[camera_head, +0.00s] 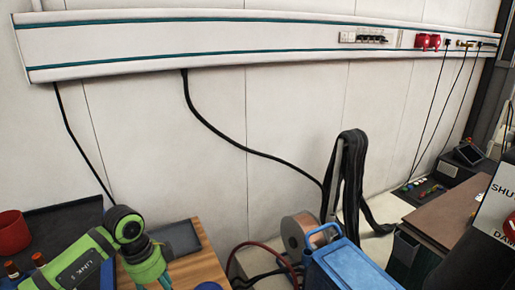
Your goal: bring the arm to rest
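A green jointed arm (88,262) with the lettering "LINK" on its side shows at the bottom left. Its dark joint with a round cap is at its upper end, in front of a wooden bench.
A red cup (13,232) stands on a dark surface at the far left, beside the wooden bench (207,265). A blue case (350,266), a wire spool (300,235) and hanging dark cables (350,180) are in the middle. A brown-topped table (448,215) stands right.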

